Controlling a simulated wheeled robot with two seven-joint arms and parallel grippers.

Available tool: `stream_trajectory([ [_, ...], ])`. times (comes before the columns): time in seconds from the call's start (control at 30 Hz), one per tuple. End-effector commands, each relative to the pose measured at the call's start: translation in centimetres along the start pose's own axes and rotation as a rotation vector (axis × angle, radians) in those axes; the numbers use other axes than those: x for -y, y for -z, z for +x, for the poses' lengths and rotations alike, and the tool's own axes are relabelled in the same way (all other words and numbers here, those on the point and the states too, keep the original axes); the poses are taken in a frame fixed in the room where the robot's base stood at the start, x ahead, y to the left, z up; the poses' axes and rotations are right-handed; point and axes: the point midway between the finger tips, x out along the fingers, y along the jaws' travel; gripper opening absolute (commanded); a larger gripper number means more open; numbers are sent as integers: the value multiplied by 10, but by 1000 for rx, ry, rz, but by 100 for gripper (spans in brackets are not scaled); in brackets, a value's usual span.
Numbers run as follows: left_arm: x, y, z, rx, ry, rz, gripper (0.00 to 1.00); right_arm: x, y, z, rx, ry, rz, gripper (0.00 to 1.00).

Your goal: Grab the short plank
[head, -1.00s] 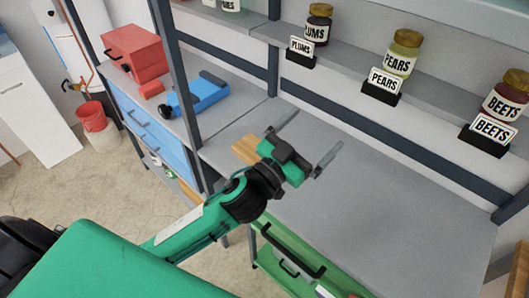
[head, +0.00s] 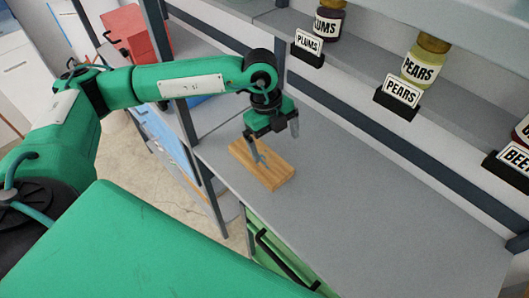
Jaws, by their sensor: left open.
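The short plank (head: 272,176) is a light wooden board lying flat on the grey counter, near its left end. My left gripper (head: 277,143) comes in from the left and points down over the plank. Its jaws are open. One finger overlaps the plank's middle in the picture and the other is at the plank's far side. I cannot tell whether the fingers touch the wood. My right gripper is not in view.
The grey counter (head: 390,207) is clear to the right of the plank. Jars and label stands, such as the pears label (head: 400,91), stand on the shelf behind. A dark post (head: 178,110) rises left of the plank. A red toolbox (head: 133,36) stands at upper left.

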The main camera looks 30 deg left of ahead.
Motion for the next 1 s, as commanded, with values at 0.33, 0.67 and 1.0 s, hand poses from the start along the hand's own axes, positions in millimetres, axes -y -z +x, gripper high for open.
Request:
stream_trajectory([
  [0.33, -14, -57, -8, 213, -64, -143, 100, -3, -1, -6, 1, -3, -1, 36],
  [0.67, -18, -69, 50, 210, -61, -139, 100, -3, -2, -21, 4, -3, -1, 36],
  [1.0, -18, -74, 76, 209, -61, -138, 100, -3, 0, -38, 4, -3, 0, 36],
])
